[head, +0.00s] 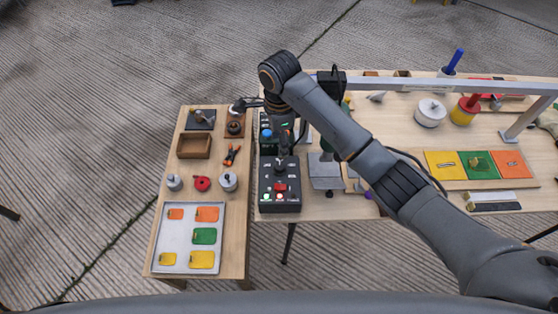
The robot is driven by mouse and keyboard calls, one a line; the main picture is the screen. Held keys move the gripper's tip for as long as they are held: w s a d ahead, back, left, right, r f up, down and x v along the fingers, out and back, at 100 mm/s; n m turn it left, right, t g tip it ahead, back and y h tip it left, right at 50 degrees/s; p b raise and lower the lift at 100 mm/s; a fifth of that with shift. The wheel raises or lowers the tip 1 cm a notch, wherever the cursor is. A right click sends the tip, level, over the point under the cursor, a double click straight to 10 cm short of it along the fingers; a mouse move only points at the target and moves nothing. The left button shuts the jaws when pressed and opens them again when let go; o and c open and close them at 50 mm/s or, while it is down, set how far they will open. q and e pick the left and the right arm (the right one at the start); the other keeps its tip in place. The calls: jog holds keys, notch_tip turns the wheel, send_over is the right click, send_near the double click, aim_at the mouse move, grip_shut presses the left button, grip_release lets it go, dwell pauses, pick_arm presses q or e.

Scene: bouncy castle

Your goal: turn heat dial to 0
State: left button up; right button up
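My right arm comes in from the right and bends down at its wrist. Its gripper (283,143) points down over a control box (264,147) with a blue knob and a small lit green display. The gripper and wrist cover much of this box. I cannot tell whether the fingers touch a dial or whether they are open or shut. No dial marked heat can be made out at this size. In front stands a black control box (280,202) with a lever, a red switch and small lit buttons. My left gripper is out of view.
A narrow side table (234,262) at left holds a tray (158,255) of coloured pieces, a wooden box (194,145), pliers (232,154) and small round items. A metal frame (520,122) spans the main table. Coloured panels (479,166) lie at right, under the frame.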

aim_at(279, 166)
notch_tip(279, 166, down, 11)
jog(key=shift+r+p, duration=0.2)
jog(key=shift+p, duration=0.1)
